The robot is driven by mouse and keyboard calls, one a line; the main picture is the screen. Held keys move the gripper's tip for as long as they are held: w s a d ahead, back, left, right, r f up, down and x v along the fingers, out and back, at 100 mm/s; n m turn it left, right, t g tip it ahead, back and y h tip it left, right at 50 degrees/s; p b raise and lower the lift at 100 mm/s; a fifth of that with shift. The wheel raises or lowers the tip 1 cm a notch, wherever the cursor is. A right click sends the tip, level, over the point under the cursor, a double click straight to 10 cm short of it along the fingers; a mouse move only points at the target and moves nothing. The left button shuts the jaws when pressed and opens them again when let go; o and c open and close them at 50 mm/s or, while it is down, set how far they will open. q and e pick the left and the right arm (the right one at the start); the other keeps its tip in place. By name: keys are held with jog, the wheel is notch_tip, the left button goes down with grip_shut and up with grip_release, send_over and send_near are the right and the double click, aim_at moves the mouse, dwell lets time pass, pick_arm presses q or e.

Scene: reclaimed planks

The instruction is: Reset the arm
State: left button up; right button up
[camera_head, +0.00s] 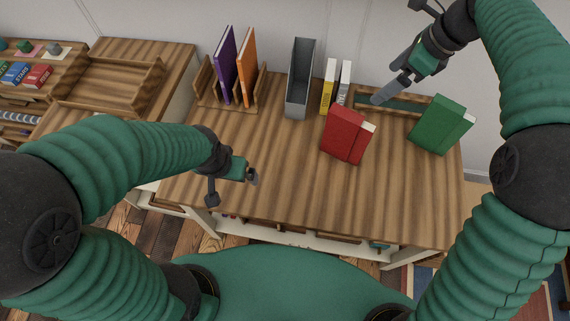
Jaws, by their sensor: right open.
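My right gripper (392,92) hangs above the back right part of the wooden table, with its arm coming down from the upper right. It is open and nothing shows between its fingers. It is above and to the right of a standing red book (345,135), apart from it. My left gripper (250,177) is over the left front part of the table, at the end of its green sleeved arm. It is small and seen from above, so its jaw opening cannot be made out. I see nothing held in it.
The table (290,190) carries a wooden rack with a purple book (225,68) and an orange book (247,68), a grey holder (299,80), a yellow book (327,88), a white book (344,83) and a green book (438,125). The table's front middle is clear.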

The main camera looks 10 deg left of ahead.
jog(key=s+d+f+n+h, duration=0.2)
jog(key=s+d+f+n, duration=0.1)
jog(key=s+f+n, duration=0.6)
jog(key=s+d+f+n+t+h, duration=0.1)
jog(key=s+d+f+n+h, duration=0.1)
jog(key=s+f+n, duration=0.7)
jog(key=s+d+n, duration=0.1)
jog(key=s+n, duration=0.2)
jog(key=n, duration=0.1)
jog(key=shift+s, duration=0.35)
jog(key=shift+f, duration=0.1)
jog(key=shift+f, duration=0.1)
